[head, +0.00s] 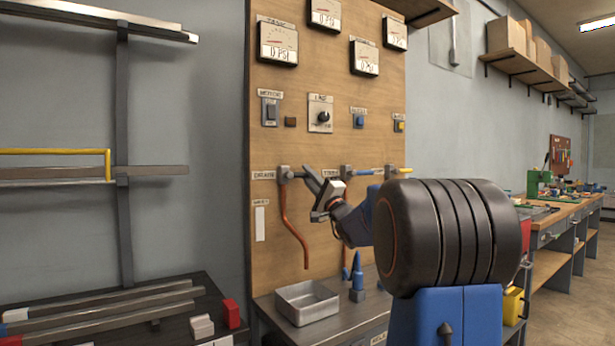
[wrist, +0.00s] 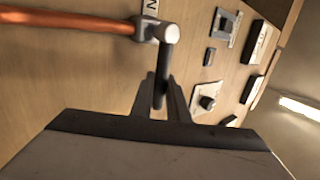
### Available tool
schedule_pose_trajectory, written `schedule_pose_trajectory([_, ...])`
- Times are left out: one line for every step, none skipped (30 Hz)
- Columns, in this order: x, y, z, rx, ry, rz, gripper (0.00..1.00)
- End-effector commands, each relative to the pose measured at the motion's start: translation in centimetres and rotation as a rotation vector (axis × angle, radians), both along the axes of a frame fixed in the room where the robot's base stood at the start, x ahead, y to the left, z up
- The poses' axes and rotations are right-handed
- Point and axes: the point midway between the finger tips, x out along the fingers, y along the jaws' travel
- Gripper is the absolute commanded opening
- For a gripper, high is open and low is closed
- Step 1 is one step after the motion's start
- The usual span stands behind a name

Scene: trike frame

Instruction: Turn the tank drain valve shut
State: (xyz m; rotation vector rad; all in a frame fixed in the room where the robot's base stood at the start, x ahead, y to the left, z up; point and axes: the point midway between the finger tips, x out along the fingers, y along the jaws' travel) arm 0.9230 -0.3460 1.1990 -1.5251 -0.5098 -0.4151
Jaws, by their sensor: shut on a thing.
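The drain valve (head: 285,174) is on the wooden panel, at the top of a copper pipe that bends downward. In the wrist view the valve's round grey hub (wrist: 166,34) and the copper pipe (wrist: 75,20) show close up. The valve's lever (wrist: 160,92) runs from the hub down between the fingers, crosswise to the pipe in that view. My gripper (wrist: 161,82) is shut on the lever. In the head view my gripper (head: 310,177) is just right of the valve, and the fingers partly hide the lever.
Another valve (head: 345,172) sits right of my gripper on the same panel. Switches, a knob (head: 320,115) and gauges (head: 277,42) are above. A metal tray (head: 307,303) and a blue bottle (head: 357,275) stand on the bench below. A rack with bars is at left.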

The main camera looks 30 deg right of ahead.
Motion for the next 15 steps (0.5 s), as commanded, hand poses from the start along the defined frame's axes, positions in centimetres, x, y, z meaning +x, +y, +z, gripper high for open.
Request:
schedule_pose_trajectory([0.05,-0.01,-0.14,0.001,0.002,0.000,0.00])
schedule_pose_trajectory([0.05,-0.01,-0.14,0.001,0.002,0.000,0.00])
schedule_pose_trajectory([0.05,-0.01,-0.14,0.001,0.002,0.000,0.00])
schedule_pose_trajectory([0.04,-0.01,-0.14,0.001,0.002,0.001,0.00])
schedule_pose_trajectory([0.04,-0.01,-0.15,0.001,0.002,0.001,0.00])
schedule_pose_trajectory([0.04,-0.01,-0.15,0.001,0.002,0.001,0.21])
schedule_pose_trajectory([0.05,0.00,-0.15,0.001,0.002,0.001,0.29])
schedule_pose_trajectory([0.05,0.00,-0.15,0.001,0.002,0.001,0.33])
schedule_pose_trajectory([0.04,0.00,-0.14,0.001,0.002,0.001,0.33])
schedule_pose_trajectory([0.05,0.00,-0.12,0.001,0.002,0.001,0.33])
schedule_pose_trajectory([0.04,0.01,-0.11,0.000,0.002,0.000,0.33])
schedule_pose_trajectory([0.03,0.01,-0.10,0.000,0.002,0.000,0.33])
schedule_pose_trajectory([0.04,0.01,-0.09,0.000,0.001,0.000,0.33])
schedule_pose_trajectory([0.03,0.01,-0.09,0.000,0.001,0.000,0.33])
schedule_pose_trajectory([0.03,0.01,-0.08,0.000,0.001,0.000,0.33])
